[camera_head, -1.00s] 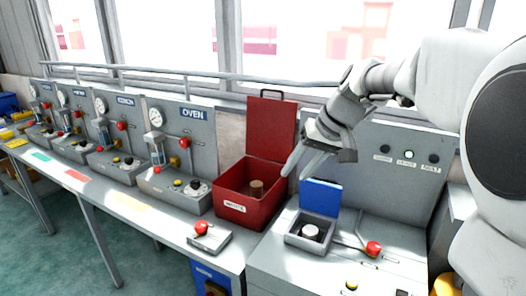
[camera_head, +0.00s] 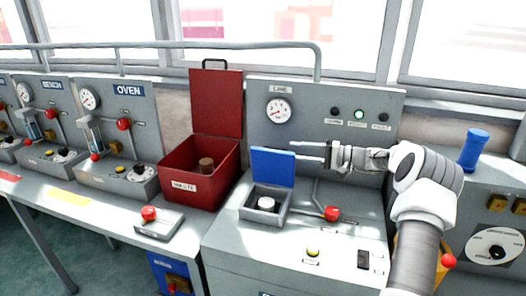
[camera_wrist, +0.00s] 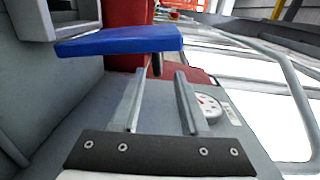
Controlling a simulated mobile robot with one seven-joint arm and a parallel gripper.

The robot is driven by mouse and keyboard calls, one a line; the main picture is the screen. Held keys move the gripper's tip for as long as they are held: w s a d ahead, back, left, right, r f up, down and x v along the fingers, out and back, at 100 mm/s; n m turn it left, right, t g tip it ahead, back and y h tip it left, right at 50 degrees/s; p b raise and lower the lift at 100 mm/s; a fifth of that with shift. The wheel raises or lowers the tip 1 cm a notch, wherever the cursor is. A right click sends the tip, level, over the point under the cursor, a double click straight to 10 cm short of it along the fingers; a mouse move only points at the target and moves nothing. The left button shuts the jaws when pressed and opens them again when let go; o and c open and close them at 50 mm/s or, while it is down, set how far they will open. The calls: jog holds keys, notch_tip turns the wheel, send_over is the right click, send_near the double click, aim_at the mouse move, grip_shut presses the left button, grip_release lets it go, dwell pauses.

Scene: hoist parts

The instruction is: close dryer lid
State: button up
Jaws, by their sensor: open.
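The blue lid (camera_head: 272,167) stands open and upright at the back of a small grey box (camera_head: 248,210), which I take as the dryer. A white round piece (camera_head: 266,204) sits inside the box. My gripper (camera_head: 293,150) is open and empty, with its fingers pointing left at the height of the lid's top edge, near its right side. In the wrist view the blue lid (camera_wrist: 120,40) lies just beyond the fingertips (camera_wrist: 158,72). I cannot tell whether they touch it.
A red waste bin (camera_head: 180,187) with its lid raised stands left of the box. A red-knobbed lever (camera_head: 331,213) is at the right of the box. A gauge panel (camera_head: 330,105) rises behind.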

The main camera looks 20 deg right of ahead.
aim_at(275, 163)
jog(key=shift+m+t, duration=0.3)
jog(key=x, duration=0.8)
jog(key=shift+w+d+f, duration=0.1)
grip_shut()
dwell(1.1)
